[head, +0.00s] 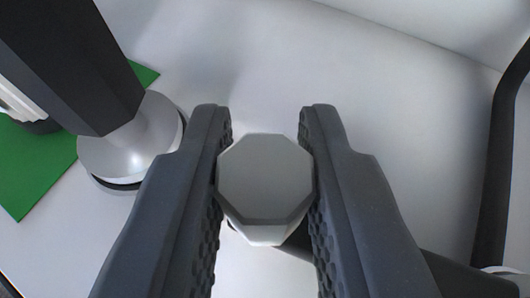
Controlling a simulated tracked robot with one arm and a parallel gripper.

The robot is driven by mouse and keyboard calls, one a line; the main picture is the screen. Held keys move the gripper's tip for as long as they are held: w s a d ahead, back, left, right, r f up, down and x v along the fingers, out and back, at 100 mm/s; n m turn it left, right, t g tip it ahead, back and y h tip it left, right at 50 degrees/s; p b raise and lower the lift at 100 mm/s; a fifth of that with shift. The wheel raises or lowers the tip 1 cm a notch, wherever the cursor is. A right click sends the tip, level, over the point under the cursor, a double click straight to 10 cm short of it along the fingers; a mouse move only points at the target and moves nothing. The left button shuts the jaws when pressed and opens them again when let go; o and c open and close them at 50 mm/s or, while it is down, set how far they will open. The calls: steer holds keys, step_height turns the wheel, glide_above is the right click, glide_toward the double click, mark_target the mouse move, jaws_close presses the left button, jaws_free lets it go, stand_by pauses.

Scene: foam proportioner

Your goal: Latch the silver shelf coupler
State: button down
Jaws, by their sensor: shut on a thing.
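My gripper (265,150) has its two dark textured fingers closed on the sides of a grey octagonal knob (265,180). The knob's flat face points toward the camera, and a paler rim shows along its lower edge. What the knob is attached to is mostly hidden beneath it and the fingers. A silver rounded fitting (130,145) sits left of my gripper, under a black square-edged post. I cannot tell which of these belongs to the silver shelf coupler, nor whether a latch is engaged.
A black block-like post (75,60) stands at the upper left, close to the left finger. A green panel (45,170) lies beneath it. A black hose (498,170) runs down the right side, and a dark tube (455,275) crosses the lower right. The pale surface (380,100) beyond the fingertips is clear.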

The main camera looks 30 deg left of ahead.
steer(key=shift+w+r+m+t+h+p, duration=0.2)
steer(key=shift+r+m+t+h+p, duration=0.1)
steer(key=shift+m+h+p, duration=0.4)
steer(key=shift+w+f+p, duration=0.15)
steer(key=shift+f+p, duration=0.1)
steer(key=shift+p, duration=0.05)
steer(key=c, duration=1.3)
jaws_free()
steer(key=b+v, duration=0.4)
steer(key=v, duration=0.9)
steer(key=shift+s, duration=0.45)
